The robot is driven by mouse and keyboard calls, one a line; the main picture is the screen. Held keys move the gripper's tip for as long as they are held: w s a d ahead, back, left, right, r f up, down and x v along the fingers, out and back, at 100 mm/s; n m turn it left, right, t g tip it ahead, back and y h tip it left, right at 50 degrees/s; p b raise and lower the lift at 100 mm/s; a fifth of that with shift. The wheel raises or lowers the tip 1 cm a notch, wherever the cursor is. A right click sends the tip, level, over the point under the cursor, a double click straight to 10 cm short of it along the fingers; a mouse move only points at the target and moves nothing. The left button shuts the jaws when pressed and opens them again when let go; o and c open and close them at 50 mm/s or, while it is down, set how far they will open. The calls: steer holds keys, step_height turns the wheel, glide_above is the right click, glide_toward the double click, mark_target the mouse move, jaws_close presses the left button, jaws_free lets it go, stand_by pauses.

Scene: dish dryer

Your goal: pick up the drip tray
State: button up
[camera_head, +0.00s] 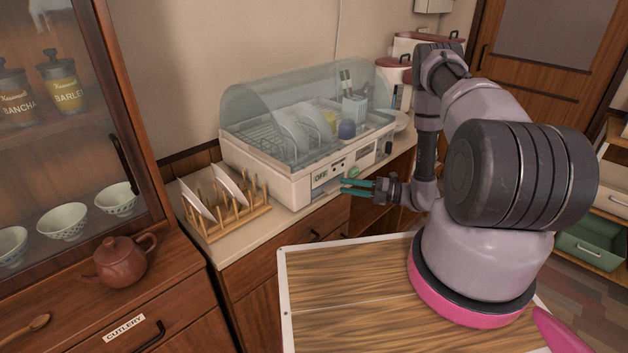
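The white dish dryer (290,188) stands on the counter with its clear domed lid down over the dishes. What seems to be the drip tray (326,184) shows as a pale grey piece low in the dryer's front, under the controls. My gripper (346,187) is in front of the dryer, its green fingers pointing left toward that piece. The fingers are apart with a gap between them, and nothing shows in the gap. I cannot tell whether the fingertips touch the tray or are just short of it. Most of the tray is hidden inside the dryer.
A wooden plate rack (225,212) with plates stands left of the dryer. A brown teapot (122,262) sits on the cabinet at the lower left. White pots with red lids (392,72) stand behind. A wooden-topped surface (345,285) lies in front. The counter strip before the dryer is narrow.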

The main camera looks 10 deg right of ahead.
steer(key=shift+x, duration=1.15)
jaws_close()
stand_by(0.5)
